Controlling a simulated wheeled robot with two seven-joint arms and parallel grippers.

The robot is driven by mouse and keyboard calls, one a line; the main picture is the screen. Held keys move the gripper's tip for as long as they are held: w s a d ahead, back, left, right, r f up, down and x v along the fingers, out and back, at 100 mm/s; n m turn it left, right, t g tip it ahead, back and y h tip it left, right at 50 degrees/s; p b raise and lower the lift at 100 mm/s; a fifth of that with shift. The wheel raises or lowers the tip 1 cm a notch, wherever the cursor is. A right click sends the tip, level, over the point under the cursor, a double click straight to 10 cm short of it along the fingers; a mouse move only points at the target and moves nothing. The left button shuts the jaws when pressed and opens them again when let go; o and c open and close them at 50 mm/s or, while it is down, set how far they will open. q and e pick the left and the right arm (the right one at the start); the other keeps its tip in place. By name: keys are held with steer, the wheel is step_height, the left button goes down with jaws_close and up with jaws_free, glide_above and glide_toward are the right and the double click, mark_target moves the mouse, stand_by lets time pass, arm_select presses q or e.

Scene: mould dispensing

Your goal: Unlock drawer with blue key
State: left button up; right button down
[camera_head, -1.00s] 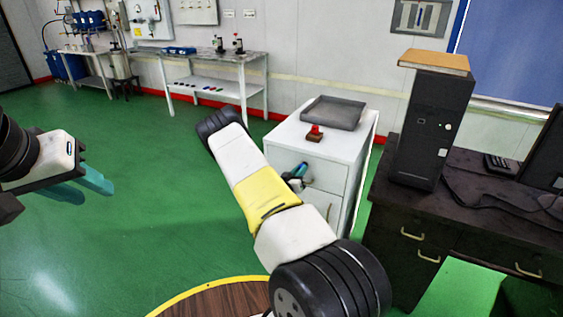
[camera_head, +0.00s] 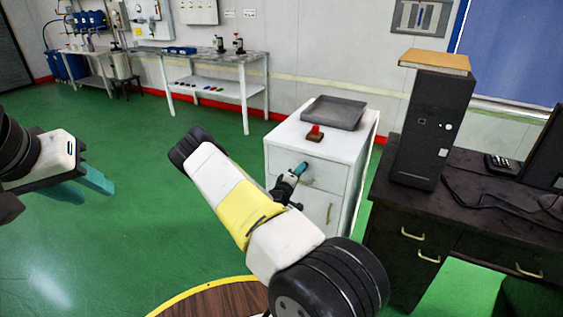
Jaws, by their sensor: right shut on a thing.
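The white drawer cabinet (camera_head: 285,151) stands right of centre, with a drawer on top and a door below; both look shut. My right gripper (camera_head: 301,169) is at the front of the top drawer, its teal fingertips close to the drawer face. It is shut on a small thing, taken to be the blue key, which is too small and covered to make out. The lock is hidden too; I cannot tell whether the key is in it. My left gripper (camera_head: 84,187) is open and empty at the far left, well away from the cabinet.
A grey tray (camera_head: 335,113) and a small red and brown object (camera_head: 315,134) lie on the cabinet top. A dark desk (camera_head: 480,205) with a black computer tower (camera_head: 420,130) stands at the right. The green floor at the left is clear.

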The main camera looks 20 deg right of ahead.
steer(key=shift+f+n, duration=0.1)
steer(key=shift+n, duration=1.5)
steer(key=c, duration=1.4)
jaws_free()
steer(key=v, duration=0.7)
steer(key=shift+s+a, duration=0.25)
steer(key=shift+a, duration=0.05)
